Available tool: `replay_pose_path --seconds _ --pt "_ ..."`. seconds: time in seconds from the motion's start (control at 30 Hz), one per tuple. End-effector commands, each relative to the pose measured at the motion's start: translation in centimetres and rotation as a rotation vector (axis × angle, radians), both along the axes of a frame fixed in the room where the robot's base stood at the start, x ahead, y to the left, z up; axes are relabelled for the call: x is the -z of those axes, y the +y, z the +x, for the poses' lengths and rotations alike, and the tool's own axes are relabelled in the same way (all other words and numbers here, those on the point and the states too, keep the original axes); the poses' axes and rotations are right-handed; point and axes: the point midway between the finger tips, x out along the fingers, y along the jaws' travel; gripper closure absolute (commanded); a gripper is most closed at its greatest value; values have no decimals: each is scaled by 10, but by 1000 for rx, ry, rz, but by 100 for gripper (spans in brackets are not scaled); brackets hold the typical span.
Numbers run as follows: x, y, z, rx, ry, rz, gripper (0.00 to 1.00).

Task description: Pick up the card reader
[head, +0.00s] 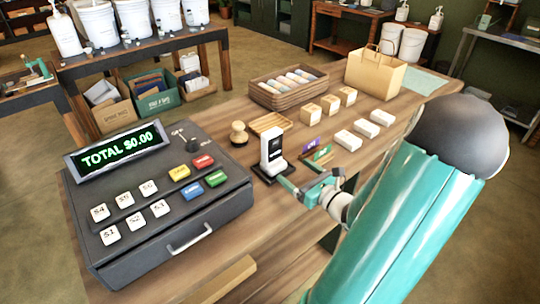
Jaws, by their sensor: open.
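The card reader (272,149) is a small upright device with a white body and a dark screen area. It stands on a dark base (270,171) on the wooden counter, just right of the cash register. My gripper (302,180) is at the right front of the card reader, reaching in from the lower right. Its teal fingers are spread apart and point toward the reader's lower part. I cannot tell whether a finger touches the reader or its base. The space between the fingers looks empty.
The large dark register (165,205) with coloured buttons fills the counter's left. A wooden stamp (239,133) stands behind the reader, and small purple and green cards (316,150) sit to its right. White blocks (348,140), wooden blocks, a basket (288,88) and paper bag (374,73) stand farther back.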

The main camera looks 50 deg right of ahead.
Motion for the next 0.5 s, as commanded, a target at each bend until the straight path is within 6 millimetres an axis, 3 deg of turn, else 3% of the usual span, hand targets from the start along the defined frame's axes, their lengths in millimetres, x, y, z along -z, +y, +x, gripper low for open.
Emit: replay_pose_path --seconds 0.33,0.5 --pt "0 -5 59 -6 -2 1 15" --pt "0 -8 77 -3 0 0 15"
